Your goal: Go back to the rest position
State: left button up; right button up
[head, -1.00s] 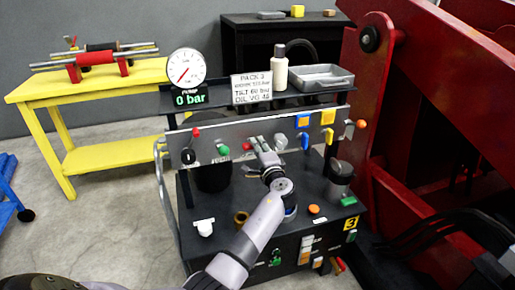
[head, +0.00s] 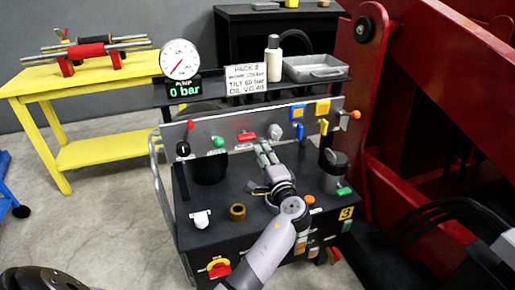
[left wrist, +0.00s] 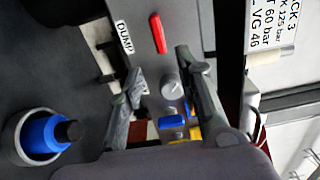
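My left gripper (head: 264,146) is in front of the grey control panel (head: 235,131) of the black power pack, and its fingers point at the panel. In the left wrist view my left gripper (left wrist: 160,88) shows two fingers spread apart, with nothing held between them. A grey round knob (left wrist: 172,88) and a blue handle (left wrist: 172,122) show in the gap behind the fingers. A red lever (left wrist: 158,34) is on the panel beside the DUMP label. My right gripper is not in view.
The gauge (head: 180,59) stands over a display reading 0 bar. A bottle (head: 273,58) and a grey tray (head: 316,68) are on the top shelf. A yellow bench (head: 90,85) is at left. A red machine frame (head: 400,110) stands close at right.

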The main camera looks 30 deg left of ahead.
pick_arm(q)
jog(key=shift+v, duration=0.9)
